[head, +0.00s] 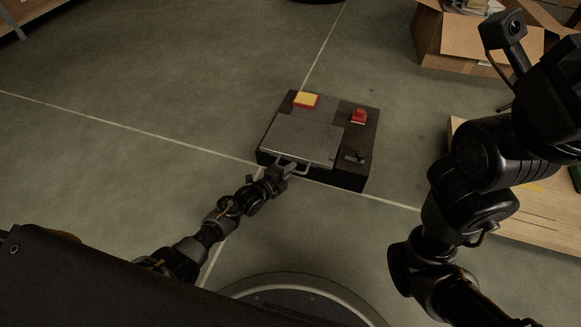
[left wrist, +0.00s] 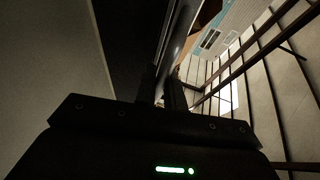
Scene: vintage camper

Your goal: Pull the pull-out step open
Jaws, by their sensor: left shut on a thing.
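The pull-out step shows in the head view as a flat grey panel (head: 303,138) on top of a low dark box (head: 368,150) on the floor. A light bar handle (head: 302,169) sticks out from its front edge. My left gripper (head: 281,174) reaches it from the lower left and is shut on the handle. In the left wrist view, the fingers (left wrist: 168,92) are dark and close around a grey bar; the contact is poorly lit. My right arm stands at the right of the head view, and its fingers are not visible.
The box top also carries a yellow square with a red edge (head: 306,100), a red button (head: 359,116) and a small black lever (head: 354,157). An open cardboard box (head: 440,40) stands at the upper right, above a wooden surface (head: 540,215). The floor left of the dark box is clear.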

